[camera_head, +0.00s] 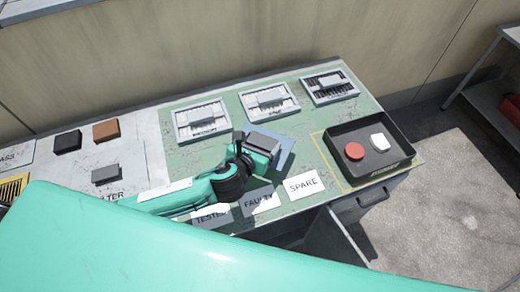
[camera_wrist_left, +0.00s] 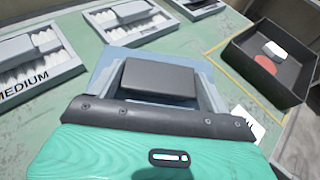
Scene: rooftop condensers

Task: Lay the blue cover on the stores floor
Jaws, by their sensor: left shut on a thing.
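The blue cover (camera_wrist_left: 108,62) is a flat light-blue plate with a dark grey block (camera_wrist_left: 158,80) on top. It also shows in the head view (camera_head: 286,154), over the green bench top, partly hidden by my gripper. My left gripper (camera_head: 264,143) is shut on the cover's grey block, which sits between the fingers in the wrist view. I cannot tell whether the plate touches the bench. No label reading stores is legible. A dark open tray (camera_head: 340,136) at the bench's right end holds a red round piece (camera_head: 354,151) and a white piece (camera_head: 379,142).
Three grey-framed trays (camera_head: 201,121) line the bench's back. Cards reading SPARE (camera_head: 303,184), FAULTY (camera_head: 261,198) and TESTED lie at the front. Black (camera_head: 68,142), brown (camera_head: 106,130) and grey (camera_head: 105,175) blocks sit at left. My own teal body covers the foreground.

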